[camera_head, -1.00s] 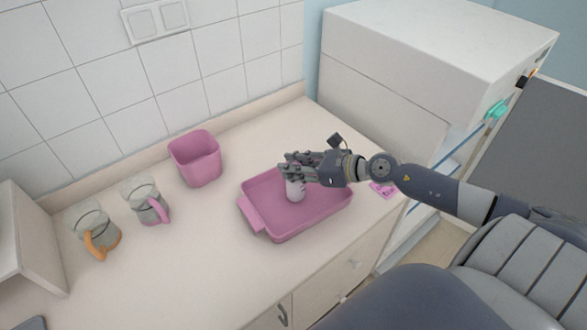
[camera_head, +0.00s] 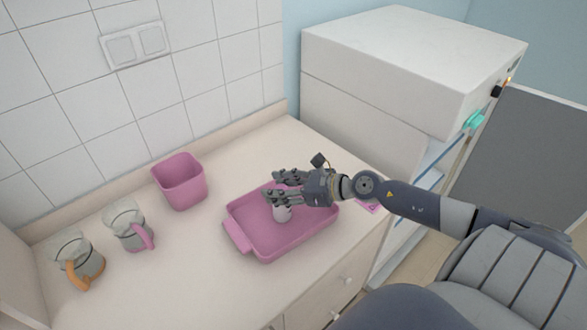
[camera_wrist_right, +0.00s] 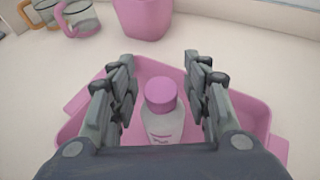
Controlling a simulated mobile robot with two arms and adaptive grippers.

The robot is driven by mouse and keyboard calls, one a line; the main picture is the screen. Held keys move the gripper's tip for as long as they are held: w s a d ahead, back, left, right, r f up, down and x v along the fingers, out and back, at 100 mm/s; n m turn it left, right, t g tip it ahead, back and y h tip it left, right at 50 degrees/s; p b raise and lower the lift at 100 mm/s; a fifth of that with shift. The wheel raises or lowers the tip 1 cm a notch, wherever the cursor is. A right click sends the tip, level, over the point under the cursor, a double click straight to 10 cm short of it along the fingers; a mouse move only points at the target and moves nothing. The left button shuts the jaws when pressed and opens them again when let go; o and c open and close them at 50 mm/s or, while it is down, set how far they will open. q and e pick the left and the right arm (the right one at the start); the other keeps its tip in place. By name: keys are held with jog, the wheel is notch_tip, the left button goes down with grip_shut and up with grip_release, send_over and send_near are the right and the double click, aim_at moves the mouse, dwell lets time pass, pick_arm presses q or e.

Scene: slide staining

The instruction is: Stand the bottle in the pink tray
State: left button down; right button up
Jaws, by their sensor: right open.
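The bottle (camera_wrist_right: 162,120), white with a pink cap, stands upright inside the pink tray; in the head view only its lower part (camera_head: 283,213) shows under my fingers. The pink tray (camera_head: 272,250) lies on the counter, and its rim also shows in the right wrist view (camera_wrist_right: 262,112). My right gripper (camera_head: 272,186) is over the tray, open. In the right wrist view its fingers (camera_wrist_right: 160,80) are spread on both sides of the bottle, with a gap on each side. My left gripper is not in view.
A pink bin (camera_head: 181,182) stands behind the tray near the tiled wall. A jug with a pink handle (camera_head: 128,228) and one with an orange handle (camera_head: 78,262) stand at the left. A white cabinet (camera_head: 400,70) stands at the right. The counter front left is clear.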

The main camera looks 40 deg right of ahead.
jog(key=shift+s+d+r+b, duration=0.1)
jog(key=shift+s+d+b, duration=0.25)
jog(key=shift+s, duration=0.15)
jog(key=b+v, duration=0.2)
jog(key=v, duration=0.8)
jog(key=shift+s+r, duration=0.3)
jog(key=shift+r, duration=0.05)
jog(key=shift+d, duration=0.15)
